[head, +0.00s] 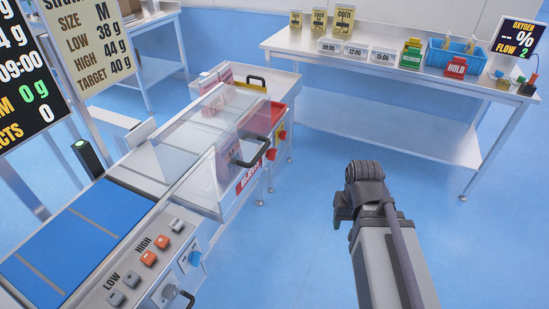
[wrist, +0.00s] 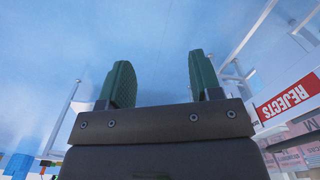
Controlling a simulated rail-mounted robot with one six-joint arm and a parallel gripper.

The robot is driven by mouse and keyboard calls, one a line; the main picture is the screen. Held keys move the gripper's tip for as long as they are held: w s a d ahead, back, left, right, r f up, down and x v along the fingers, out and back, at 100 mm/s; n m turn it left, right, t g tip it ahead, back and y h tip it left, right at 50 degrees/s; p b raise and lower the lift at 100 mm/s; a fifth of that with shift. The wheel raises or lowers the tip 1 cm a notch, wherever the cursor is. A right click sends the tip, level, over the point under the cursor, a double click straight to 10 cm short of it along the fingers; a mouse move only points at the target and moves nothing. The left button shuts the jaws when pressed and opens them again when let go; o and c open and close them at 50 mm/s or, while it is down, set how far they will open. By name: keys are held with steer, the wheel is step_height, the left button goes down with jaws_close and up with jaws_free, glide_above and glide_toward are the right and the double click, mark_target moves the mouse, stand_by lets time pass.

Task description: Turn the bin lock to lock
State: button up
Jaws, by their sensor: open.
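The rejects bin, with a red REJECTS label (head: 248,178), is on the side of the conveyor machine in the head view. The label also shows at the right edge of the wrist view (wrist: 288,99). Small red knobs (head: 271,154) are on the bin's right end, one with yellow behind it (head: 282,132); I cannot tell which is the bin lock or how it is turned. My gripper (wrist: 157,65) has two green fingers, apart, with nothing between them. It is left of the label in the wrist view. The fingers do not show in the head view.
The conveyor (head: 85,230) has a clear hood (head: 205,130) with a black handle (head: 252,152). A back table (head: 390,60) holds pouches, timers, a blue crate (head: 455,50) and a red HOLD sign (head: 457,67). The blue floor between machine and table is clear.

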steer(key=shift+o, duration=1.4)
steer(key=w+f+y+b, duration=0.1)
steer(key=w+f+b, duration=0.4)
steer(key=f+b, duration=0.5)
step_height(320, 180, down, 2)
steer(key=shift+w+a+f, duration=0.1)
steer(key=shift+w+a, duration=0.1)
steer(key=shift+a, duration=0.15)
steer(key=shift+o, duration=0.4)
steer(key=w+a+f+m+y+b, duration=0.1)
steer(key=w+a+f+y+b, duration=0.1)
steer(key=w+f+b, duration=0.3)
steer(key=shift+w+a+t+y+b, duration=0.3)
steer(key=shift+w+a+y+b, duration=0.1)
steer(key=shift+w+b, duration=0.05)
steer(key=m+t+y+b, duration=0.6)
steer(key=m+y+b, duration=0.3)
steer(key=m+y, duration=0.35)
glide_toward(274, 153)
steer(key=x, duration=1)
steer(key=shift+f, duration=0.4)
steer(key=shift+c, duration=0.3)
